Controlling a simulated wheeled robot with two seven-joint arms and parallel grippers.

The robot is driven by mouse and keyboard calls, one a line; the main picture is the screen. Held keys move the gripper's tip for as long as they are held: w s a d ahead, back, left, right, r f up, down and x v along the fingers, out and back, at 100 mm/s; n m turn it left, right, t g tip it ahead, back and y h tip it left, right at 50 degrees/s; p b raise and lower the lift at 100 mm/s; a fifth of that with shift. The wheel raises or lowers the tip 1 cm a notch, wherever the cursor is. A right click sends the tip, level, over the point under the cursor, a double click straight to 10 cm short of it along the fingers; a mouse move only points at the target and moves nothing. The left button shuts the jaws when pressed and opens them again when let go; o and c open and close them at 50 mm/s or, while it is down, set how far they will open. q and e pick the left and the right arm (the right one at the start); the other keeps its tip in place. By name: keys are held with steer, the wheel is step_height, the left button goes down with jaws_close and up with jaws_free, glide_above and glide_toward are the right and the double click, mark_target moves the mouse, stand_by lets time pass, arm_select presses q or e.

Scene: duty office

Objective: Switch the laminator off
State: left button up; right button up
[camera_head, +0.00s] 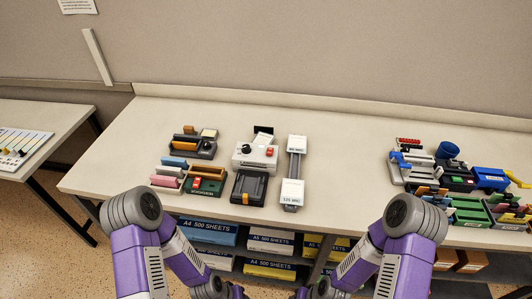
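No readable label marks out the laminator. A white machine (255,157) with a red switch (269,152) and a dark knob on its left stands near the middle of the table, and it may be the laminator. Whether its switch is on or off is too small to tell. A green unit (207,186) with another red switch (196,183) stands to its lower left. My two purple arms come in at the bottom left and bottom right, bent at the elbows. Both grippers are out of the picture, below the table's front edge.
A dark tray (249,187) lies in front of the white machine. A long grey-and-white device (294,170) stands to its right. A black unit (193,145) is at left. The table (345,165) is clear between.

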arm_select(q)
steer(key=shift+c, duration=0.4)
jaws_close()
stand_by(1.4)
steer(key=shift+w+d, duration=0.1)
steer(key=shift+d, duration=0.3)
